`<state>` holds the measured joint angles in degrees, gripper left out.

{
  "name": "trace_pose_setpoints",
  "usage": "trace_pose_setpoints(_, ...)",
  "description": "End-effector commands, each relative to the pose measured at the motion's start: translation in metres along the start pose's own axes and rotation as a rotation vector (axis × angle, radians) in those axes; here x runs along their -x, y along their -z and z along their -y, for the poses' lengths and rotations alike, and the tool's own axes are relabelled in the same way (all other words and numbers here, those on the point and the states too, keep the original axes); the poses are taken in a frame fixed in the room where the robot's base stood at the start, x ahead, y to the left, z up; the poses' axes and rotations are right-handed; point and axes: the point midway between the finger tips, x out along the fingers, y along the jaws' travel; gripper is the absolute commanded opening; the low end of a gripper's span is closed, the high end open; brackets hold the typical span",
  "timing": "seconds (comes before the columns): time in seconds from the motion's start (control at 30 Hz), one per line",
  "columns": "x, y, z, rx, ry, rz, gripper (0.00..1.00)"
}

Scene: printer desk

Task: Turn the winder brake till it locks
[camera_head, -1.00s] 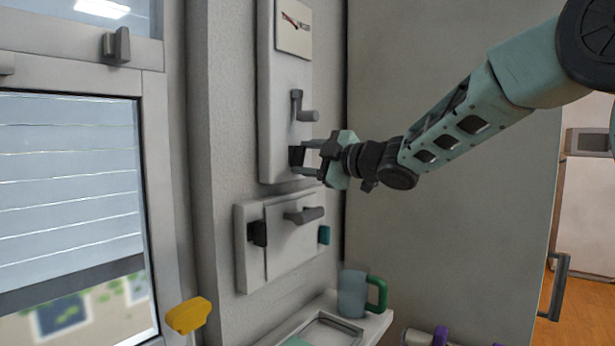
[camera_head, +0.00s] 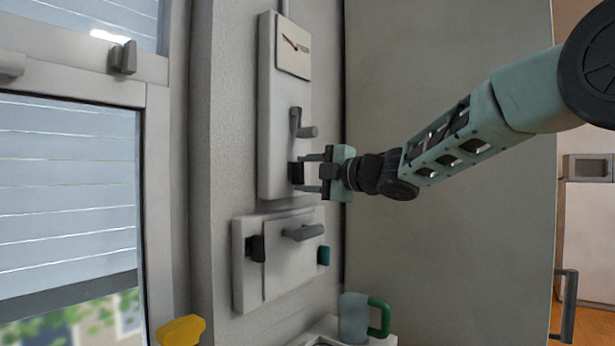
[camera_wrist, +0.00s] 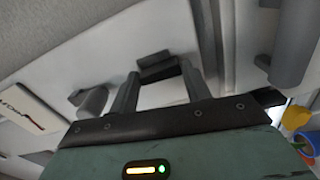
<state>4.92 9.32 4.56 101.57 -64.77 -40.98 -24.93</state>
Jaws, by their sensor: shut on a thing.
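The winder brake, a small dark block-like knob (camera_head: 295,173), sits low on the tall white winder panel (camera_head: 270,120) on the wall. My gripper (camera_head: 305,173) reaches it from the right, its two fingers above and below the knob, shut on it. In the wrist view the dark brake (camera_wrist: 157,66) shows between the fingertips of my gripper (camera_wrist: 155,75). The fingers partly cover it. A grey crank handle (camera_head: 304,127) sits on the same panel just above; it also shows in the wrist view (camera_wrist: 90,100).
A dial plate (camera_head: 293,47) tops the panel. Below is a white box (camera_head: 285,270) with a grey lever (camera_head: 302,232). A mug (camera_head: 353,318) stands on a shelf. A yellow handle (camera_head: 180,331) and window blind (camera_head: 65,190) are left. A flat grey surface fills the right.

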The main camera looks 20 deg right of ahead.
Motion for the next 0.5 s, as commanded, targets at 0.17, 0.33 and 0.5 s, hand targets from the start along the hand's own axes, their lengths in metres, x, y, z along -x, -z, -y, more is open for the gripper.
trace_pose_setpoints(0.17, -0.0001, 0.0002, 0.0015, 0.002, 0.003, -0.001, 0.25)
trace_pose_setpoints(0.33, -0.0001, 0.0002, 0.0013, 0.001, 0.002, -0.001, 0.70)
trace_pose_setpoints(0.5, -0.0001, 0.0002, 0.0008, 0.000, 0.001, -0.001, 0.70)
